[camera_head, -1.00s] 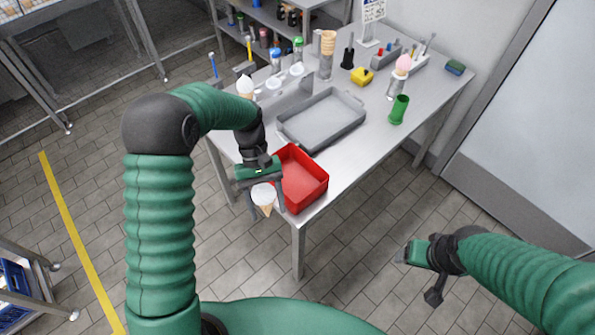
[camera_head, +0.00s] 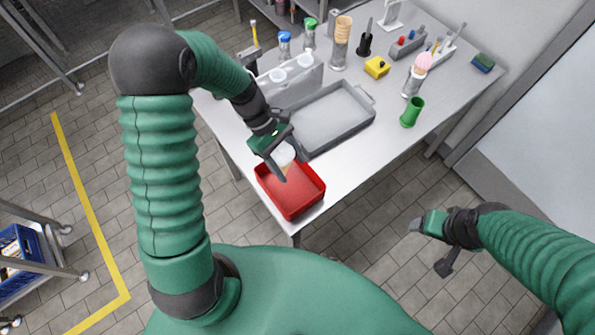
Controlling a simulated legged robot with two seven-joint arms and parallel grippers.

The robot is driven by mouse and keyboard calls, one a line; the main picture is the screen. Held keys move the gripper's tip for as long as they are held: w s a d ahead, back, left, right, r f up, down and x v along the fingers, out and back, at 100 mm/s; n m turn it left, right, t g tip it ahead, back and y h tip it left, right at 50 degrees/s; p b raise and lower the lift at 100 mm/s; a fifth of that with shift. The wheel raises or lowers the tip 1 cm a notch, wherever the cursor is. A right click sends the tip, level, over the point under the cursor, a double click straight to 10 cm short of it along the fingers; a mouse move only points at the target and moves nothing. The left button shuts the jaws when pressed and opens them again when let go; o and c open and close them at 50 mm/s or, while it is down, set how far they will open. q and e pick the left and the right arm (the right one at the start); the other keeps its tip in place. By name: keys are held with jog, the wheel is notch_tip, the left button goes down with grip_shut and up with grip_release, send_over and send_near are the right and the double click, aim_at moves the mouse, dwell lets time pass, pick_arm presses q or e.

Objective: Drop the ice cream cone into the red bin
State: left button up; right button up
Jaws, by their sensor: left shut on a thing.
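The ice cream cone (camera_head: 284,155), with a white scoop on top, is held in my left gripper (camera_head: 276,162), which is shut on it. Gripper fingers hide part of the cone. It is over the back part of the red bin (camera_head: 293,203), an open-topped box at the table's near corner. How high it is above the bin floor I cannot tell. My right gripper (camera_head: 430,247) is open and empty, off the table's right front side over the floor.
A grey tray (camera_head: 369,122) lies behind the bin. A green cup (camera_head: 411,113), a pink-topped cone in a holder (camera_head: 412,84), a yellow block (camera_head: 377,67) and stacked empty cones (camera_head: 342,30) stand further back. The table front right of the bin is clear.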

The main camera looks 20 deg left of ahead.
aim_at(287, 169)
pick_arm(q)
jog(key=shift+s+d+f+b, duration=0.25)
jog(key=shift+f+b, duration=0.1)
jog(key=shift+f, duration=0.2)
jog(key=shift+s+d+f+b, duration=0.1)
jog(key=shift+s+f+b, duration=0.15)
jog(key=shift+f, duration=0.3)
jog(key=shift+f+b, duration=0.35)
jog(key=shift+b, duration=0.1)
jog(key=f+b, duration=0.4)
jog(key=shift+w+a+f, duration=0.15)
jog(key=shift+a+f, duration=0.05)
jog(key=shift+f, duration=0.15)
jog(key=o, duration=1)
jog(key=shift+d, duration=0.1)
jog(key=shift+c, duration=0.2)
pick_arm(e)
jog(key=s+x, duration=0.1)
jog(key=x, duration=0.5)
jog(key=shift+s+d+f, duration=0.25)
jog(key=shift+s+f, duration=0.25)
